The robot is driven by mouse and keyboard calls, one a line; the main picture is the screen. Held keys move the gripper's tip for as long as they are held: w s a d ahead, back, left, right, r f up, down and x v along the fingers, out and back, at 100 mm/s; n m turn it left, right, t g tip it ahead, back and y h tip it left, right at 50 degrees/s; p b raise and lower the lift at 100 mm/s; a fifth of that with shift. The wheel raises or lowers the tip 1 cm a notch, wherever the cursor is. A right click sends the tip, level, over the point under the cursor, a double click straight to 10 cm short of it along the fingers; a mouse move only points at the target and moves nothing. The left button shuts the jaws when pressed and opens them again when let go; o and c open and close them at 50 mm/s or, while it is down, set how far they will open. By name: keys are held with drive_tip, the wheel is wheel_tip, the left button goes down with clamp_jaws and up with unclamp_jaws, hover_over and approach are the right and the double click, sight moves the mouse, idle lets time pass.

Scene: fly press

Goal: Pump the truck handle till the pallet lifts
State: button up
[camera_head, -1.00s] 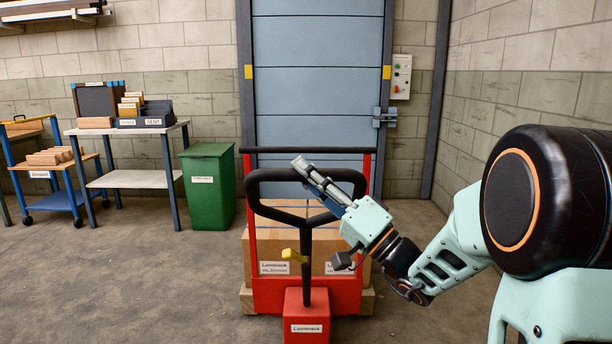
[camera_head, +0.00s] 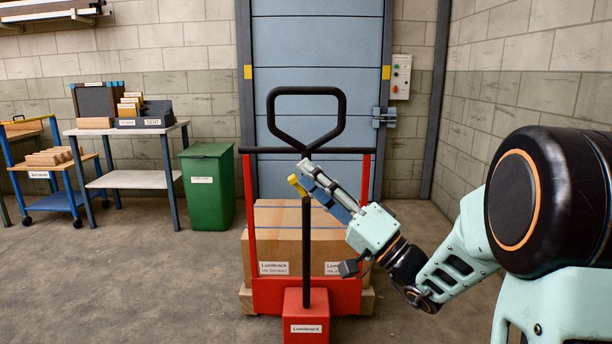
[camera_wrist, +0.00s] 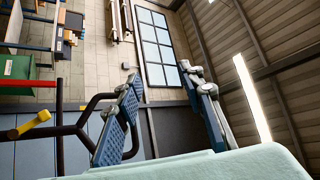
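The red pallet truck (camera_head: 306,322) stands in front of me, labelled Lumirack. Its black handle (camera_head: 339,115) stands upright, its loop high in front of the grey-blue door. The handle also shows in the wrist view (camera_wrist: 76,130), left of and partly behind the left finger. A yellow lever (camera_head: 296,185) sits on the stem below the loop. A boxed load (camera_head: 281,230) is behind, on a wooden pallet (camera_head: 367,303). My gripper (camera_head: 312,174) is beside the stem, just below the loop. In the wrist view its fingers (camera_wrist: 161,72) are apart with nothing visible between them; contact with the handle is unclear.
A green bin (camera_head: 208,190), a workbench (camera_head: 135,180) and a blue trolley (camera_head: 65,198) stand at the left. A control box (camera_head: 401,77) hangs on the wall right of the door. The floor at the front left is clear.

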drive_tip(key=v, duration=1)
drive_tip(key=shift+s+d, duration=0.1)
drive_tip(key=shift+d, duration=0.05)
